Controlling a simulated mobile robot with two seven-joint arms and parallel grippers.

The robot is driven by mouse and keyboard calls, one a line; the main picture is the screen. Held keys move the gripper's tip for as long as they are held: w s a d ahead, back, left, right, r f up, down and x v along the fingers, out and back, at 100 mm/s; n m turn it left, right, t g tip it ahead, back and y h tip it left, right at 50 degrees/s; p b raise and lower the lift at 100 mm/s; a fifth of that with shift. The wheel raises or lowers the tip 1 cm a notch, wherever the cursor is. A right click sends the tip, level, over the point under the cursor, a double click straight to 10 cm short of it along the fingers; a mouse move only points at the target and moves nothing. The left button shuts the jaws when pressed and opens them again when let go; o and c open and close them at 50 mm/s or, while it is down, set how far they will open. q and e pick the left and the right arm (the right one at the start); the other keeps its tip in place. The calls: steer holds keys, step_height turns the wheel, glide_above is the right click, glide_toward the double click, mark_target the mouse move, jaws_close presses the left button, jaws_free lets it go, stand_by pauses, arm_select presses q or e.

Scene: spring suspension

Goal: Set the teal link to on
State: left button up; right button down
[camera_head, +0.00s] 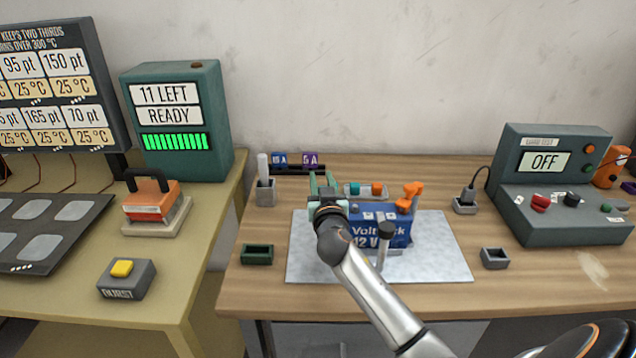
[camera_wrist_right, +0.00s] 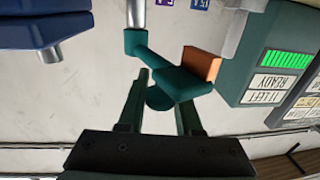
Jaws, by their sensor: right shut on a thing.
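The teal link (camera_wrist_right: 172,80) shows in the right wrist view as a teal piece with a short arm, lying between the fingers of my right gripper (camera_wrist_right: 163,92). The arm's upper end meets a grey post (camera_wrist_right: 137,15). I cannot tell if they are joined. In the head view my right gripper (camera_head: 322,182) is over the left end of the blue 12 V battery (camera_head: 365,230), and it largely hides the link there. The battery stands on a pale mat (camera_head: 445,262). My left gripper is not in view.
Orange clips (camera_head: 409,196) rise at the battery's right end, and a dark-capped post (camera_head: 385,240) stands in front. A small tray (camera_head: 350,190) lies behind. A test unit reading OFF (camera_head: 545,162) stands right. Small holders (camera_head: 257,254) flank the mat.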

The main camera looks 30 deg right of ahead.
steer(key=shift+s+d+n+t+y+p, duration=0.1)
steer(key=shift+s+n+t+y+p, duration=0.15)
steer(key=shift+n+t+y+p, duration=0.6)
steer(key=shift+s+n+t+y+p, duration=0.1)
steer(key=shift+s+n+y+p, duration=0.3)
steer(key=shift+y, duration=0.95)
steer(key=shift+w+n, duration=0.15)
steer(key=shift+n, duration=0.1)
steer(key=c, duration=0.6)
jaws_free()
steer(key=v, duration=1.2)
steer(key=shift+s+b, duration=0.25)
steer(key=shift+b, duration=0.2)
steer(key=shift+r, duration=0.1)
